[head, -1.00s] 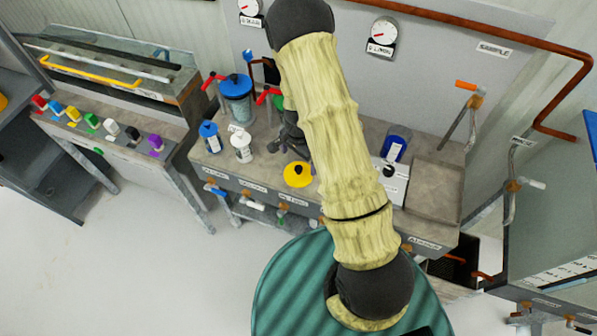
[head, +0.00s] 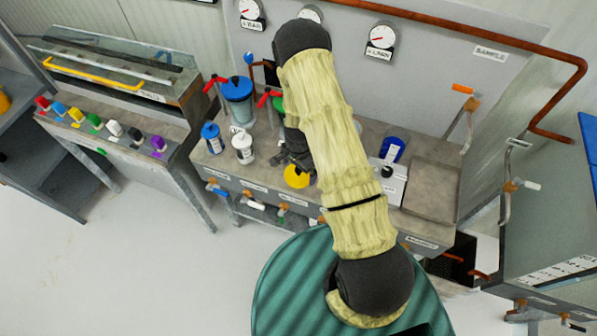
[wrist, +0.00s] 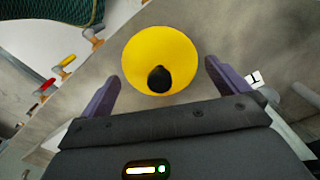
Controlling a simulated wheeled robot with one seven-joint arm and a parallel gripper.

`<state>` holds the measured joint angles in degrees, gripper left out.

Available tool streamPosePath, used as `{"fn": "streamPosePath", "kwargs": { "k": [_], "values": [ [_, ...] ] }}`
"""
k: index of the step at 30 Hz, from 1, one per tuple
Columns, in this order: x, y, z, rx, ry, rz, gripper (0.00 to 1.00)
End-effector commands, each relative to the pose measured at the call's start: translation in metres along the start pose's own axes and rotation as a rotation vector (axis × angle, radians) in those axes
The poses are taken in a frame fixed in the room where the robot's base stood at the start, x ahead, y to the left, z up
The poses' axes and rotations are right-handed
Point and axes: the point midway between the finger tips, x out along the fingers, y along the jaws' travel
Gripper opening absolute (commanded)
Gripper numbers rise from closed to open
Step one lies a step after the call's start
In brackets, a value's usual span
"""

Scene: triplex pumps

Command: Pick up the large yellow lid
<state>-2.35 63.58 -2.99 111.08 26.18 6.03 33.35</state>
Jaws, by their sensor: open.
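The large yellow lid (wrist: 160,50) is a round yellow disc with a black knob. In the wrist view it lies on the grey bench between the two fingers of my gripper (wrist: 162,82), mostly beyond their tips. The fingers are apart and do not visibly touch it. In the head view the lid (head: 297,176) is near the bench's front edge, partly covered by my gripper (head: 300,160), which is largely hidden behind my arm.
Left of the gripper on the bench stand a blue-lidded jar (head: 238,98), a blue bottle (head: 212,137) and a white bottle (head: 243,148). On the right are a blue container (head: 393,148) and a white box (head: 390,183). Valves line the bench front.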

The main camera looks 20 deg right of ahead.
Motion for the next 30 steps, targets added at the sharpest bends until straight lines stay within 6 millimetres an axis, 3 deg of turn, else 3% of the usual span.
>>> {"fn": "streamPosePath", "kwargs": {
  "k": [5,20,25,30],
  "values": [
    [0.0097,-0.0003,-0.0001,0.000,0.000,-0.001,1.00],
    [0.0099,-0.0001,0.0001,0.000,0.000,-0.001,1.00],
    [0.0099,-0.0001,0.0001,0.000,0.000,-0.001,0.69],
    [0.0098,-0.0002,0.0000,0.000,0.000,-0.001,0.67]
  ]
}}
